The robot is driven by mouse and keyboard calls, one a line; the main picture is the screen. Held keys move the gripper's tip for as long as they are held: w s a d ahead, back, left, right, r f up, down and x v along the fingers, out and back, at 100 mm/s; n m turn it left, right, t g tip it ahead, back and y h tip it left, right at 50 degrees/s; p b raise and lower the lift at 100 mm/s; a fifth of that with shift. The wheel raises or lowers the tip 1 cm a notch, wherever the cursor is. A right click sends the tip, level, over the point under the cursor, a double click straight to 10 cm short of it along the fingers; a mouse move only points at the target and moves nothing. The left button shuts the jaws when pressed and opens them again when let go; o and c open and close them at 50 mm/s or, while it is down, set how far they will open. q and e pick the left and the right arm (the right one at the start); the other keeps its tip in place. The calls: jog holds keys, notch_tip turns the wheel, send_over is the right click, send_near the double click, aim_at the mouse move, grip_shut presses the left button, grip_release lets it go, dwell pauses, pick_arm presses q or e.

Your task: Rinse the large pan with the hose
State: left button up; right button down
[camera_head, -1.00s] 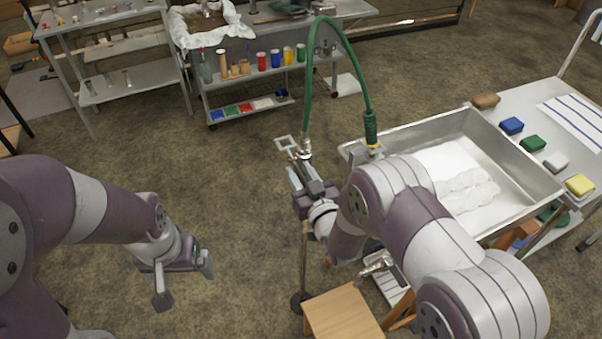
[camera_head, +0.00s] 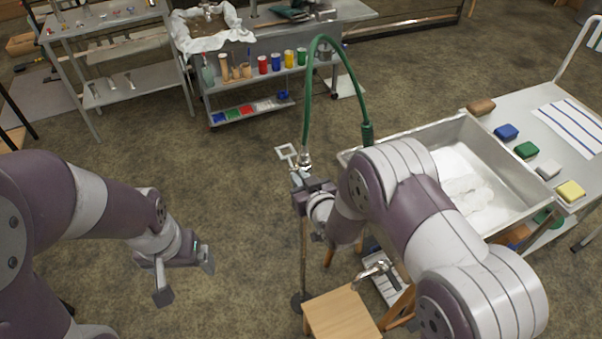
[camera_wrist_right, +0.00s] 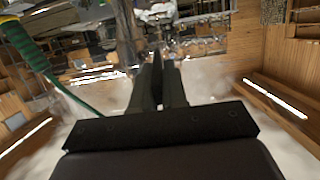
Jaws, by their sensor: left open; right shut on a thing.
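The green hose (camera_head: 349,68) arcs from beside the large pan over to a metal nozzle (camera_head: 304,163) hanging at its left end. My right gripper (camera_head: 299,180) is shut at the nozzle, left of the pan. Its closed fingers (camera_wrist_right: 158,88) show in the right wrist view, with the hose (camera_wrist_right: 45,65) to their left; what lies between them is hard to see. The large metal pan (camera_head: 513,158) holds whitish, foam-like patches (camera_head: 465,190). My right arm covers its near left part. My left gripper (camera_head: 186,280) is open and empty, low over the floor at left.
A square frame (camera_head: 287,152) shows beside the nozzle, and a thin pole runs down to a round base (camera_head: 299,302). A wooden stool (camera_head: 342,315) stands below my right arm. Sponges (camera_head: 526,150) line the side table right of the pan.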

jog(key=g+p, duration=0.1)
jog(key=r+g+p, duration=0.1)
jog(key=shift+w+a+r+h+p, duration=0.1)
jog(key=shift+w+r+h+p, duration=0.2)
jog(key=shift+w+h+p, duration=0.1)
jog(key=shift+w+g+p, duration=0.15)
jog(key=shift+g+p, duration=0.3)
jog(key=shift+g, duration=0.25)
jog(key=shift+a, duration=0.1)
